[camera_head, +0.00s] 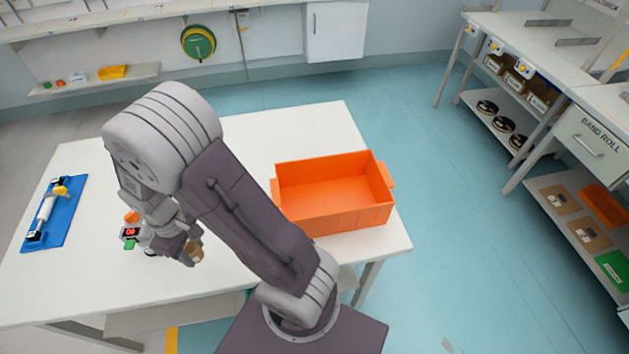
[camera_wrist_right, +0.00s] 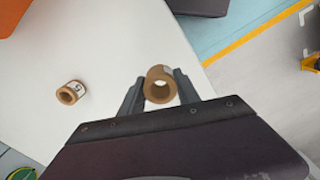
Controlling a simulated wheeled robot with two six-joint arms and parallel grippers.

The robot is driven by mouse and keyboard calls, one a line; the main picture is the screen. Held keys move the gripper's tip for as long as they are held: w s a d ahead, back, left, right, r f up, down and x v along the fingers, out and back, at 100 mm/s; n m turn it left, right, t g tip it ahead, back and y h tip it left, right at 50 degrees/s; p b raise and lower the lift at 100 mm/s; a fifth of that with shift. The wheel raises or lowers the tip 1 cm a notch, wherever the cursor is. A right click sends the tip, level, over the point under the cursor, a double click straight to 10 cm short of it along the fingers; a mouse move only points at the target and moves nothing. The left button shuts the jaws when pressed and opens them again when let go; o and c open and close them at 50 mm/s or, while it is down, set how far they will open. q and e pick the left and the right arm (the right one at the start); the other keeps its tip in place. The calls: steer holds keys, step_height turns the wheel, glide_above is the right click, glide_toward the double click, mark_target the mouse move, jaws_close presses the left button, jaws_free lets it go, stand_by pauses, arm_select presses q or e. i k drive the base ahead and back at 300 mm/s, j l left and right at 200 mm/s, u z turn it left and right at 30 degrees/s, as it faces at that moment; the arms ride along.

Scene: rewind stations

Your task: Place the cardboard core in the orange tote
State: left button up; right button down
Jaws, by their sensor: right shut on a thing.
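My right gripper (camera_head: 188,250) is above the white table, left of the orange tote. It is shut on a cardboard core (camera_head: 196,250), a short brown tube. In the right wrist view, the held core (camera_wrist_right: 161,84) sits between the two fingertips of the gripper (camera_wrist_right: 158,92), its open end facing the camera. A second cardboard core (camera_wrist_right: 70,92) with a white label lies on the table, apart from the gripper. My left gripper is not in view.
The white table (camera_head: 80,290) also carries a blue mat (camera_head: 62,228) with a roller fixture at left, and a small device with a red display (camera_head: 129,232). Shelving with drawers (camera_head: 592,142) stands at right. The table is clear behind the tote.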

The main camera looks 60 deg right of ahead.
mark_target(330, 206)
steer(key=k+l, duration=1.3)
steer(key=k+j+z, duration=0.05)
steer(key=k, duration=0.05)
